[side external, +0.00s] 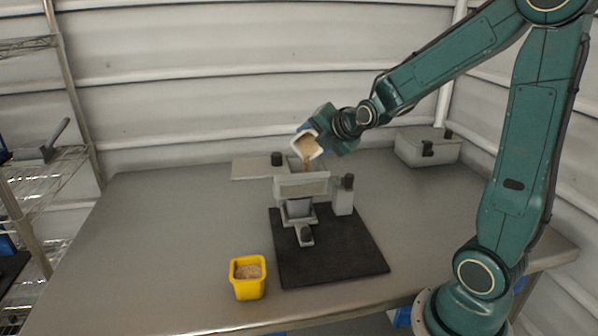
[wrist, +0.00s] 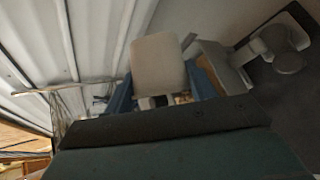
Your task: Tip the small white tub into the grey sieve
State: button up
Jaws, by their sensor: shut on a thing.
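The small white tub (side external: 308,146) is held tilted steeply in the side external view, its mouth facing down and left. Brown grainy material shows in its mouth, and a thin stream falls from it. My gripper (side external: 325,128) is shut on the tub, above the grey sieve (side external: 301,187), a box-shaped part on top of a stand. The stream drops at the back of the sieve; the front wall hides where it lands. In the wrist view the tub's pale outside (wrist: 160,65) sits between my blue fingers. The sieve (wrist: 222,68) shows beside it, with brown inside.
The stand is on a black mat (side external: 340,262). A grey block with a black knob (side external: 343,196) stands right of the sieve. A yellow tub of grainy material (side external: 248,288) is at front left. A grey case (side external: 428,150) is at back right. The left table is clear.

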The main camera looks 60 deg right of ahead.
jog(key=n, duration=0.2)
jog(key=a+n, duration=0.1)
jog(key=n, duration=0.1)
jog(key=w+n, duration=0.1)
jog(key=n, duration=0.1)
jog(key=shift+a, duration=0.25)
jog(key=shift+d, duration=0.1)
